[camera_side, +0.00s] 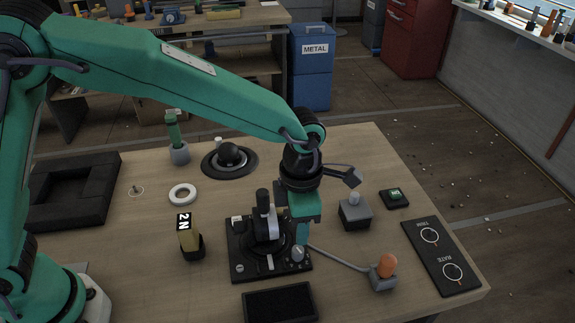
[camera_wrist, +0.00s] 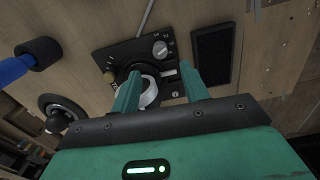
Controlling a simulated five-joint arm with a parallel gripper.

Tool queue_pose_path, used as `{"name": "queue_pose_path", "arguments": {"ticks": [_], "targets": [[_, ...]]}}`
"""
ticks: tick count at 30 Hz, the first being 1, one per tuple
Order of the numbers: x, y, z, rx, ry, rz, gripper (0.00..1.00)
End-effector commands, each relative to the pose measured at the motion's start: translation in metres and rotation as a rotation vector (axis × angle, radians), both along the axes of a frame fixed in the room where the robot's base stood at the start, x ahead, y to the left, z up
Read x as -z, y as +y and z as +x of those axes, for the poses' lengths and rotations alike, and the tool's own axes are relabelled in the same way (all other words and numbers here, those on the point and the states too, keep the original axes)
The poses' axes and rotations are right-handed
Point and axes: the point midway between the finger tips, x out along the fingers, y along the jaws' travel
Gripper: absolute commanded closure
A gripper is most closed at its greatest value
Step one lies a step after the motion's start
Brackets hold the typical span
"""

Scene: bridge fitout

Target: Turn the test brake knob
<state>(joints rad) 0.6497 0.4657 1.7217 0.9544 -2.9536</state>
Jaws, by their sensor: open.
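A black control panel (camera_side: 236,258) lies on the wooden bench and carries an upright lever with a black grip (camera_side: 263,201). A silver round knob (camera_side: 297,253) sits at its right front corner; this looks like the test brake knob, but I cannot read its label. In the wrist view the knob (camera_wrist: 160,47) has marks around it and lies just beyond my fingertips. My gripper (camera_side: 302,238) points down close above the knob. In the wrist view my gripper (camera_wrist: 158,70) is open, its two green fingers apart with nothing held. The pale lever part (camera_wrist: 149,92) shows between and below the fingers.
A black pad (camera_side: 280,303) lies in front of the panel. A grey box with a knob (camera_side: 355,213), an orange-knobbed box (camera_side: 384,272) and a TRIM/RATE plate (camera_side: 440,257) stand right. The lever is close beside my fingers.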

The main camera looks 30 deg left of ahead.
Motion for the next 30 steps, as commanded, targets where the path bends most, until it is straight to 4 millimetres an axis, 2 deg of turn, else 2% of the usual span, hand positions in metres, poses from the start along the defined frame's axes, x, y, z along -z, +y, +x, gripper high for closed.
{"name": "queue_pose_path", "arguments": {"ticks": [8, 22, 30], "targets": [[0.009, 0.000, 0.000, 0.002, 0.001, 0.001, 0.55], [0.062, 0.000, 0.000, 0.003, 0.001, 0.001, 0.55], [0.078, 0.000, 0.000, 0.003, 0.001, 0.001, 0.55]]}}
